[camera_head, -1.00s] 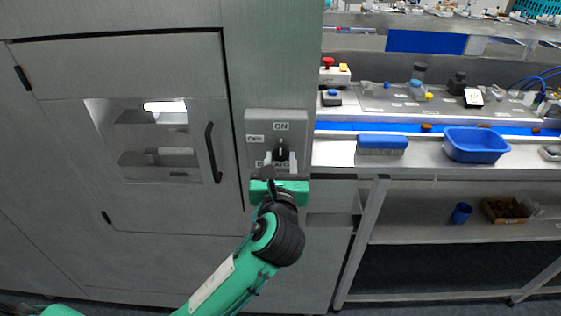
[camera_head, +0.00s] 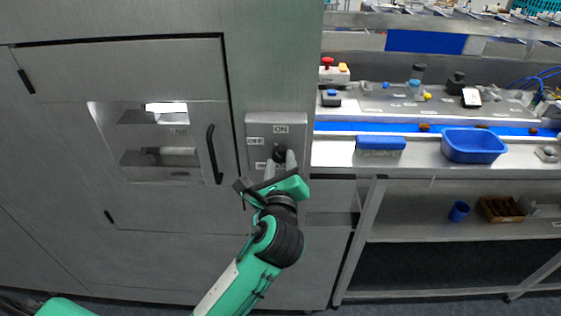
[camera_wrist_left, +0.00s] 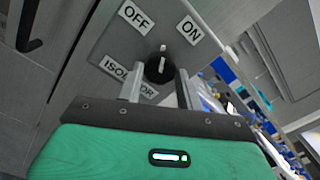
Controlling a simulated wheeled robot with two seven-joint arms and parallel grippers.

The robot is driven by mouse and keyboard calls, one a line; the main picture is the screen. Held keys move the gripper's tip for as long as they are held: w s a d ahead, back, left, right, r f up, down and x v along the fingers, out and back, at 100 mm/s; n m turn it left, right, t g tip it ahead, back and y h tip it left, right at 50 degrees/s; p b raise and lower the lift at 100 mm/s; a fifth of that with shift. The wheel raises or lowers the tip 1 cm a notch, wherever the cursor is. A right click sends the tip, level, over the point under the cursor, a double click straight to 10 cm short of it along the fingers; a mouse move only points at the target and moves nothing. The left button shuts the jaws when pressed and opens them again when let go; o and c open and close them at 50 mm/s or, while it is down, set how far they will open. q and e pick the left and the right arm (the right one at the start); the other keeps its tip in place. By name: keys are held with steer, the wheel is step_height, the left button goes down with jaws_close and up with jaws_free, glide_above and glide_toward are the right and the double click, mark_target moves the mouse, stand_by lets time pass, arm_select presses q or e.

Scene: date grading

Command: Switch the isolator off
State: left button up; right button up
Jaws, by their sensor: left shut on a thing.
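The isolator is a grey box (camera_head: 303,133) on the cabinet front, with a black rotary knob (camera_head: 279,156). Its ON label (camera_head: 280,129) is above the knob and its OFF label (camera_head: 255,141) is to the left. My left gripper (camera_head: 279,163) is at the knob, tilted, its fingers shut on it. In the left wrist view the knob (camera_wrist_left: 158,68) sits between the two fingertips. Its white mark (camera_wrist_left: 163,47) points between the OFF label (camera_wrist_left: 136,17) and the ON label (camera_wrist_left: 190,30). The fingers partly cover the ISOLATOR label (camera_wrist_left: 117,69). My right gripper is out of view.
A cabinet door handle (camera_head: 214,155) stands out left of the isolator. To the right is a bench with a blue brush (camera_head: 380,143), a blue tub (camera_head: 473,158) and a red button box (camera_head: 334,73). The floor space before the cabinet is partly filled by my left arm.

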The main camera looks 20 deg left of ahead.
arm_select(q)
steer(key=n, duration=0.3)
steer(key=shift+n, duration=2.2)
steer(key=o, duration=1)
